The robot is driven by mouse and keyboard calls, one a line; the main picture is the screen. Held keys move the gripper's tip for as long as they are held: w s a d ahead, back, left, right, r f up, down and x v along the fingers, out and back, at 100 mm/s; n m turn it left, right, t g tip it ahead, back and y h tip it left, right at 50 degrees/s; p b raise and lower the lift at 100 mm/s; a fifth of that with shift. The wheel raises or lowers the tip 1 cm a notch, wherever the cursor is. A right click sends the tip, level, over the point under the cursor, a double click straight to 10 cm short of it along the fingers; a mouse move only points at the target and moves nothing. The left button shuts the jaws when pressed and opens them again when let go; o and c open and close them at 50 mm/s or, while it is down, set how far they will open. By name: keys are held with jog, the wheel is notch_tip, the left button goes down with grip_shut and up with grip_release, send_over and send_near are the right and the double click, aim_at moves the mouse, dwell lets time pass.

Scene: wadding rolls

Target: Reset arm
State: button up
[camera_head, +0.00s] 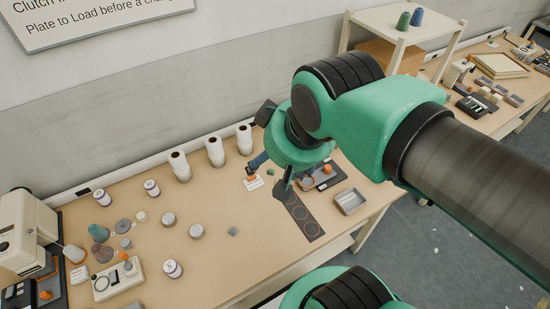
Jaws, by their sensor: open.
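My arm reaches in from the right over the workbench (130,225). Its wrist hangs above the bench's right part. My gripper (284,186), small and dark, points down near a dark strip with orange rings (303,220). The wrist partly hides it, and its fingers are hard to make out. It is open, and I see nothing held in it. I cannot tell whether it touches the strip.
White rolls (180,166) stand along the back wall. Several small tins and discs, such as a labelled tin (172,269), fill the bench's left half. A grey tray (350,201) lies right of the strip. A shelf (399,34) stands behind the arm.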

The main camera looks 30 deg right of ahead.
jog(key=shift+s, duration=0.1)
jog(key=shift+f, duration=0.25)
dwell(0.4)
notch_tip(320, 180, down, 12)
jog(key=b, duration=1.2)
